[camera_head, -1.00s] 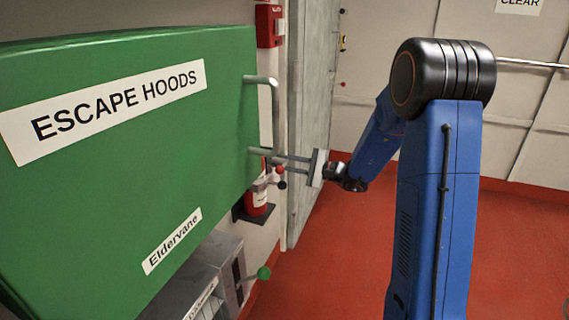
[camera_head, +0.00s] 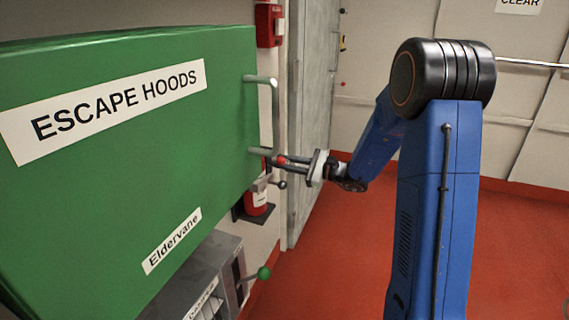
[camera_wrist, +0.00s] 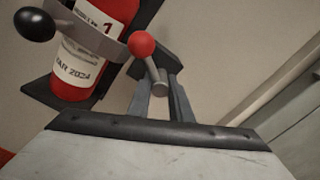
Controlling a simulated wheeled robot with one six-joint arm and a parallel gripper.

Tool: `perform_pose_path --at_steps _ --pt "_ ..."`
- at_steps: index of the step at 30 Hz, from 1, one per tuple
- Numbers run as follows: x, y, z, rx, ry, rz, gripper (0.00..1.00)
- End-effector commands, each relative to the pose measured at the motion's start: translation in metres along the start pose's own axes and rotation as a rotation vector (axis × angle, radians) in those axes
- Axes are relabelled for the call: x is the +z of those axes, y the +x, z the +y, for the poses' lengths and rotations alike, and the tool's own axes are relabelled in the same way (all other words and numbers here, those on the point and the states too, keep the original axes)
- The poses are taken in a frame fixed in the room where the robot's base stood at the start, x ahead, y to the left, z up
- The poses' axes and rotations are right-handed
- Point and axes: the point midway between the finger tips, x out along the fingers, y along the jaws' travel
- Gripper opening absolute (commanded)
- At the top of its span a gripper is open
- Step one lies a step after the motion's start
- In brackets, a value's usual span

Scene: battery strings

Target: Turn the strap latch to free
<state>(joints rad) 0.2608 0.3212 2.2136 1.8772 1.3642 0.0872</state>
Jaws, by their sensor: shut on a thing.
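The strap latch shows as a red ball knob (camera_wrist: 141,44) on a short grey stem, beside the strap (camera_wrist: 100,36) around a red fire extinguisher (camera_wrist: 106,12). My gripper (camera_wrist: 160,82) is shut on the latch's stem, with the red knob standing out beyond the fingers. In the head view, my gripper (camera_head: 284,161) reaches in from the right below the green cabinet's handle, and the red knob (camera_head: 282,160) shows at its fingertips. The extinguisher (camera_head: 256,200) is partly hidden there by the cabinet.
A black ball knob (camera_wrist: 35,24) stands left of the extinguisher in the wrist view. The green escape hoods cabinet (camera_head: 130,190) with its grey handle (camera_head: 275,110) is close to my gripper. A green-knobbed lever (camera_head: 263,273) is below. Red floor (camera_head: 330,270) lies open to the right.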

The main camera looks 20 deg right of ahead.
Motion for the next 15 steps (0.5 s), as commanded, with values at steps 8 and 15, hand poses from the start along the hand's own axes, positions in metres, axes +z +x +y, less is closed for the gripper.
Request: perform_pose_path --at_steps 8,15 --pt "0.0005 -0.0001 0.0013 0.002 0.261 -0.001 0.00" --pt "0.0006 -0.0002 0.0013 0.002 0.488 -0.001 0.00"
